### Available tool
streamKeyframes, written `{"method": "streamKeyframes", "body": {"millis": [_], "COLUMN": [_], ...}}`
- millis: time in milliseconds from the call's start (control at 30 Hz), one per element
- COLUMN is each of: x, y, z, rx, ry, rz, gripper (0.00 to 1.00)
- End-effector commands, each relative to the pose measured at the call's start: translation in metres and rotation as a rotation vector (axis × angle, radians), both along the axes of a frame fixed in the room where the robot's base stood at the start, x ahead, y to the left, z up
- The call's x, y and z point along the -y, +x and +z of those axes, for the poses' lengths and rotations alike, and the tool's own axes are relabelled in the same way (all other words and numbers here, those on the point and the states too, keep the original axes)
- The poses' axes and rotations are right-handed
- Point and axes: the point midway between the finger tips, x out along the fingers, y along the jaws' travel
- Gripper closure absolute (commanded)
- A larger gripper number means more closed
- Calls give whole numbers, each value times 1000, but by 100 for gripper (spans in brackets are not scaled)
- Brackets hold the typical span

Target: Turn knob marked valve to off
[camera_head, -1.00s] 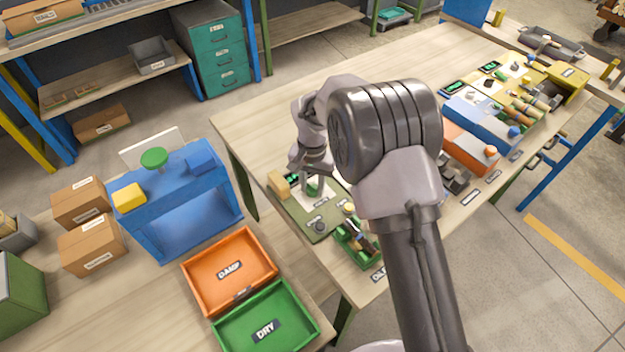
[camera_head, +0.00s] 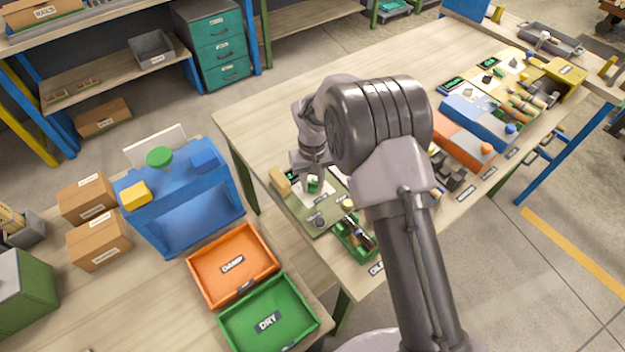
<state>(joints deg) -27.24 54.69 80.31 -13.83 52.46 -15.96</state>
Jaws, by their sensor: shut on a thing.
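A green panel (camera_head: 300,212) lies on the long wooden table. It carries a white plate (camera_head: 300,185) with a label below it, too small to read. My gripper (camera_head: 314,184) reaches down onto this plate and is shut on a small knob there. The fingers mostly hide the knob, and a bit of green shows at their tips. I cannot read its mark or tell which way it points. A second, dark round knob (camera_head: 319,221) sits nearer on the same panel, clear of my gripper.
A tan block (camera_head: 280,181) is at the panel's left edge. A green bin of tools (camera_head: 354,240) stands to the right. Orange (camera_head: 273,262) and green (camera_head: 310,312) trays are on the nearer table. Blue and yellow stations line the table further right.

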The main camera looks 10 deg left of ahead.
Motion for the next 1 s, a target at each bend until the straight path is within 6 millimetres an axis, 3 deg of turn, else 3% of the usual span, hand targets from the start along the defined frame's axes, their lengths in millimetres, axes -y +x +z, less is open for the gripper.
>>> {"method": "streamKeyframes", "body": {"millis": [467, 500, 567, 867, 1000], "x": [0, 0, 0, 0, 0], "y": [0, 0, 0, 0, 1], "z": [0, 0, 0, 1, 20], "rx": [1, 1, 1, 1, 3], "ry": [0, 0, 0, 0, 1], "rz": [12, 12, 11, 10, 11], "gripper": [100, 60, 48, 46, 46]}}
